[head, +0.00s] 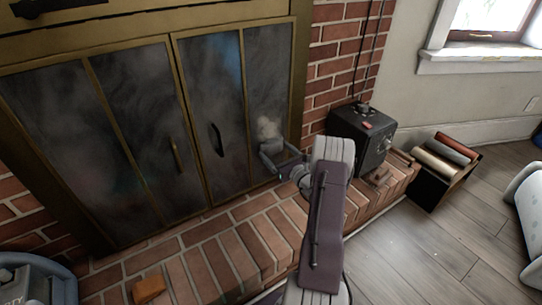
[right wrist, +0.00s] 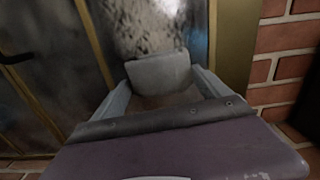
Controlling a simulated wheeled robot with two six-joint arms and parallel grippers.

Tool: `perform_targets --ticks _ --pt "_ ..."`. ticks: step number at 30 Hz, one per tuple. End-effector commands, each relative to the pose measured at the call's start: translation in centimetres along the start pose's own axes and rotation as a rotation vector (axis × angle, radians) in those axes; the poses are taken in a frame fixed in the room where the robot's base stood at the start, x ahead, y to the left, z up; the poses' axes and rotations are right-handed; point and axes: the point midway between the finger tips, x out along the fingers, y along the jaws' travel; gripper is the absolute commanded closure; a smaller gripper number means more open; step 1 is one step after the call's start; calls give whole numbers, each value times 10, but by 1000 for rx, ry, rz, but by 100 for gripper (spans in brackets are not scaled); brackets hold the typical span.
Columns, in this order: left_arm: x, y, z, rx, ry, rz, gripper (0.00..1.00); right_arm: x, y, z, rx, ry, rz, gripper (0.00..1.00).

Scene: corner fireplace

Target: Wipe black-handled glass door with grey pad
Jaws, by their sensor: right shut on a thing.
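The black-handled glass door (head: 228,85) is the right-hand door of the brass-framed fireplace. It is shut and its dark glass is hazy with smudges. Its black handle (head: 216,140) also shows at the left of the right wrist view (right wrist: 14,58). My right gripper (head: 283,158) is shut on the grey pad (right wrist: 160,72), low in front of the door's right panel. The pad looks against or very close to the glass; contact cannot be told. A pale, speckled patch (right wrist: 145,25) shows on the glass just above the pad. My left gripper is not in view.
The left door has a brass handle (head: 175,157). A brick hearth (head: 215,245) runs below, with an orange block (head: 148,289) on it. A black box (head: 362,138) stands right of my gripper. A dark holder with rolls (head: 440,170) stands on the wood floor.

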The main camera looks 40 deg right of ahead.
Motion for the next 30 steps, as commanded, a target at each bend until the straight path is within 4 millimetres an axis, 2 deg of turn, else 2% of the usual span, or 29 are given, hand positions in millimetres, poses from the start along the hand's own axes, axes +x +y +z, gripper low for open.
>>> perform_targets --ticks 3,11,21,30 --pt "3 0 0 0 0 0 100 1 -11 -2 -1 0 -1 46" --pt "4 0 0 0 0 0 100 1 -17 -1 -1 -1 0 46" --pt "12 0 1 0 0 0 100 -1 -49 -4 -1 0 -1 46" --pt "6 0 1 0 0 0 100 0 -52 2 0 0 0 46"
